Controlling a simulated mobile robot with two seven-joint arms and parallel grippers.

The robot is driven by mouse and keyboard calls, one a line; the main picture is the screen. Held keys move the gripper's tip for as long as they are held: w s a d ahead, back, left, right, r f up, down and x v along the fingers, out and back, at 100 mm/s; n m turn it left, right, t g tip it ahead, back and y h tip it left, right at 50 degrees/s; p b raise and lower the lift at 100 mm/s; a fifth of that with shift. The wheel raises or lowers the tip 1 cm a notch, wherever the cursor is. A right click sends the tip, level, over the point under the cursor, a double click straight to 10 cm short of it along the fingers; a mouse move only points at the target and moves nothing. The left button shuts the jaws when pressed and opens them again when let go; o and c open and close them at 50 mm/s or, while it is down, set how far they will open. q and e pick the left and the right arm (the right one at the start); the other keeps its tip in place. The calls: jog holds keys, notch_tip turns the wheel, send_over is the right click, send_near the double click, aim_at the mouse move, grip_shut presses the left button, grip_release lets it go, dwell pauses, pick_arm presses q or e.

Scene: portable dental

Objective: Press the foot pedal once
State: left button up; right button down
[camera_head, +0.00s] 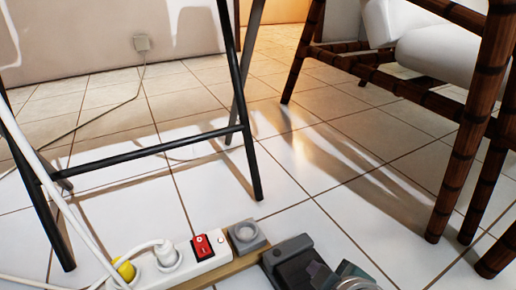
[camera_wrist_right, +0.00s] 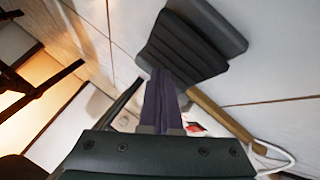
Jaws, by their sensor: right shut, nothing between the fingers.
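The foot pedal is dark with a ribbed top; it lies on the tiled floor in the right wrist view (camera_wrist_right: 188,48). In the head view a dark part of it (camera_head: 290,246) shows at the bottom, right of the power strip, partly covered by my right arm. My right gripper (camera_wrist_right: 160,80) is shut and empty. Its fingertips overlap the pedal's near edge in the wrist view; I cannot tell whether they touch it. In the head view the gripper (camera_head: 318,274) is at the bottom edge, over the pedal. My left gripper is not in view.
A white power strip (camera_head: 185,262) with a red switch (camera_head: 202,246) and plugged cables lies left of the pedal. A small grey box (camera_head: 246,236) stands beside it. Black frame legs (camera_head: 240,100) and a wooden chair's legs (camera_head: 462,140) stand beyond. Bare tiles lie between them.

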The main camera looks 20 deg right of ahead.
jog(key=shift+f, duration=0.1)
dwell(0.3)
jog(key=shift+f, duration=0.3)
dwell(0.4)
jog(key=shift+r+p, duration=0.4)
jog(key=shift+r, duration=0.05)
jog(key=shift+r+p, duration=0.3)
notch_tip(320, 180, up, 4)
jog(key=p, duration=0.4)
jog(key=shift+r, duration=0.2)
dwell(0.3)
